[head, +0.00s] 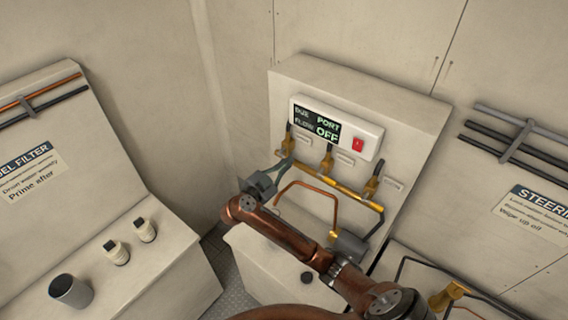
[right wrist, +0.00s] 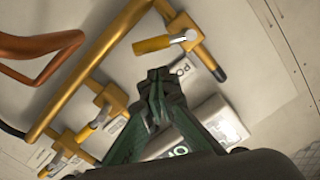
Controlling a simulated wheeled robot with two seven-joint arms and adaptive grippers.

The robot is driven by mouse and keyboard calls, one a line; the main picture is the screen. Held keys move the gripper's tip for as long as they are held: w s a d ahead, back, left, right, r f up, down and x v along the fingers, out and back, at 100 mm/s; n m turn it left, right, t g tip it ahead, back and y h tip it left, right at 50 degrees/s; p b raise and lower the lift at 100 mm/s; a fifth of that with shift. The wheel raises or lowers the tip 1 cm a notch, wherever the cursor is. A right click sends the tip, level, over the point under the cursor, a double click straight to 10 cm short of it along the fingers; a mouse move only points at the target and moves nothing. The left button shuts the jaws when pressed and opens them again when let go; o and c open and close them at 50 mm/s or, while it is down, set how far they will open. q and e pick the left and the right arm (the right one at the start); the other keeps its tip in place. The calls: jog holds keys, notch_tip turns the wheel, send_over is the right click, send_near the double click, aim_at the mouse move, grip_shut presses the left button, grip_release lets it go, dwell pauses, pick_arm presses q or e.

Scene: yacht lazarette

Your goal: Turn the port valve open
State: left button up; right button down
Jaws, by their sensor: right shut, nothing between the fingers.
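The brass manifold (head: 330,180) carries three valves on the box front. The left valve (head: 287,148) is the one closest to my right gripper (head: 284,164). In the right wrist view this valve (right wrist: 192,36) has a yellow lever (right wrist: 153,44) sticking out sideways, across its branch. A label beside it (right wrist: 182,69) begins with "PO"; the rest is hidden. My right gripper (right wrist: 158,84) is shut and empty, its tips just short of the lever with a visible gap. A display (head: 318,123) above reads "PORT" and "OFF". My left gripper is not in view.
The middle valve (head: 328,160) and right valve (head: 372,186) stand along the same pipe. A bent copper pipe (head: 310,186) runs below the manifold. A cup (head: 70,291) and two small bottles stand on the left ledge.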

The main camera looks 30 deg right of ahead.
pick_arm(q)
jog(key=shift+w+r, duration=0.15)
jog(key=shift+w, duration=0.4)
pick_arm(e)
jog(key=shift+w+f, duration=0.45)
jog(key=shift+f, duration=0.25)
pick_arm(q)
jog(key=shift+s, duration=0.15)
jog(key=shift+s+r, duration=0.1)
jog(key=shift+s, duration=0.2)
pick_arm(e)
jog(key=shift+f+m, duration=0.15)
jog(key=shift+m, duration=0.15)
